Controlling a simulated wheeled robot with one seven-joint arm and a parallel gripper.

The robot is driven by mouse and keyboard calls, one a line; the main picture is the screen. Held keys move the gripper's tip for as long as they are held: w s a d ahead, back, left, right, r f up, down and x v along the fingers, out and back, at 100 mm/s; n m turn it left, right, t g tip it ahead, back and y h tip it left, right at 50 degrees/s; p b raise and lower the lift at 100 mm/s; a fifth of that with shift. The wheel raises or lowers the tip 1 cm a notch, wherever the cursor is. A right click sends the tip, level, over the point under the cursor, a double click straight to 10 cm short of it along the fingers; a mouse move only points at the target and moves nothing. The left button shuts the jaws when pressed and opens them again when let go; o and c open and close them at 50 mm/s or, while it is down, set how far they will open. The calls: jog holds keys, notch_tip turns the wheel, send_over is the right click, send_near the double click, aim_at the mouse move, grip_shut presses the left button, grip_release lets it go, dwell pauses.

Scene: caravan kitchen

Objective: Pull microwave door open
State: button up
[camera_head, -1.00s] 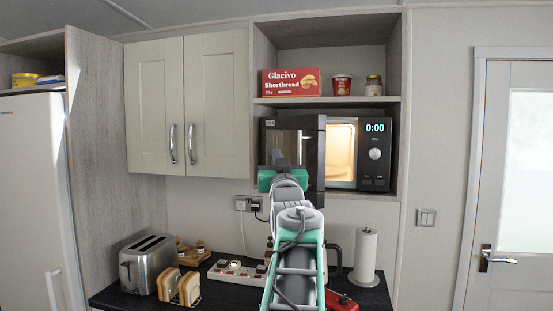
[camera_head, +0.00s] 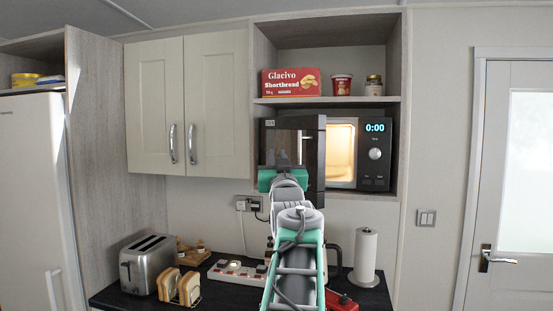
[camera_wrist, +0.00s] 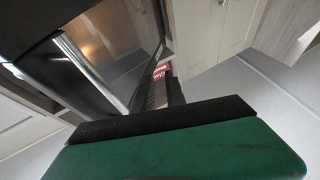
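The black microwave (camera_head: 376,170) stands in the wall niche, its display reading 0:00. Its lit interior (camera_head: 341,150) shows. The dark door (camera_head: 313,175) stands swung out toward me on the left side, well open; it also shows as a glossy panel in the wrist view (camera_wrist: 110,45). My gripper (camera_head: 283,160), with a green body and dark fingers, is in front of the door in the head view. In the wrist view a dark finger reaches up near the door's edge.
A shelf above holds a red shortbread box (camera_head: 291,82), a small tub (camera_head: 341,85) and a jar (camera_head: 374,85). Pale cupboards (camera_head: 188,105) are left of the door. Below, the dark counter carries a toaster (camera_head: 148,264), toast rack and paper roll (camera_head: 365,255).

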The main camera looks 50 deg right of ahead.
jog(key=shift+o, duration=0.2)
jog(key=b+v, duration=0.3)
jog(key=v, duration=0.5)
jog(key=shift+b, duration=0.4)
